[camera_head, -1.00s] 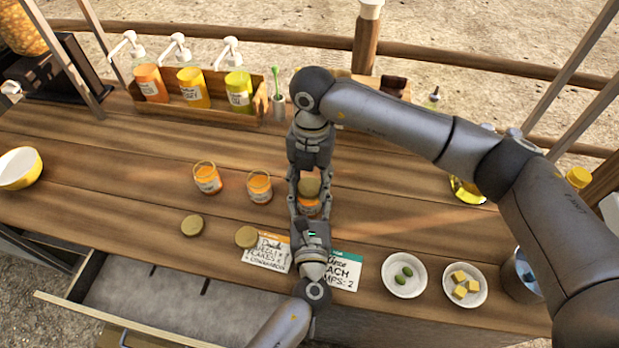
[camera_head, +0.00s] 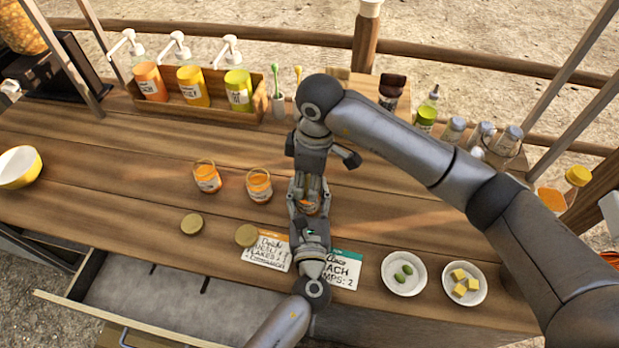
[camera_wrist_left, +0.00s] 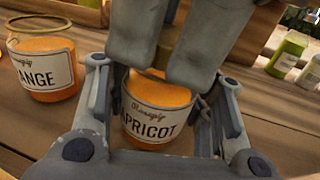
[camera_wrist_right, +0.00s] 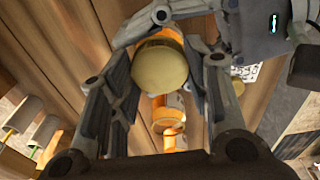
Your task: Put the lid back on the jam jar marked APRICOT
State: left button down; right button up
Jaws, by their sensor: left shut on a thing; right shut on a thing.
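The jar marked APRICOT (camera_wrist_left: 150,125) stands upright with orange jam in the left wrist view. My left gripper (camera_head: 308,207) is shut around its sides. My right gripper (camera_head: 312,188) is directly above the jar, its fingers pointing down at the jar's top. It is shut on a round gold lid (camera_wrist_right: 160,67), seen between its fingers in the right wrist view. The fingers mostly hide the lid in the head and left wrist views. I cannot tell whether the lid is seated on the rim or just above it.
Two open orange jars (camera_head: 207,177) (camera_head: 259,185) stand left of my grippers; one reads ORANGE (camera_wrist_left: 40,75). Two loose lids (camera_head: 192,224) (camera_head: 246,236) lie in front of them. Order cards (camera_head: 268,251), two small bowls (camera_head: 404,273) (camera_head: 465,284) and an open drawer (camera_head: 160,300) are near the front.

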jog(key=shift+s+a+m, duration=0.1)
jog(key=shift+a+m, duration=0.05)
jog(key=shift+m, duration=0.75)
jog(key=shift+d+r, duration=0.1)
jog(key=shift+d, duration=0.1)
jog(key=o, duration=0.7)
jog(key=shift+r, duration=2.15)
jog(key=shift+c, duration=0.4)
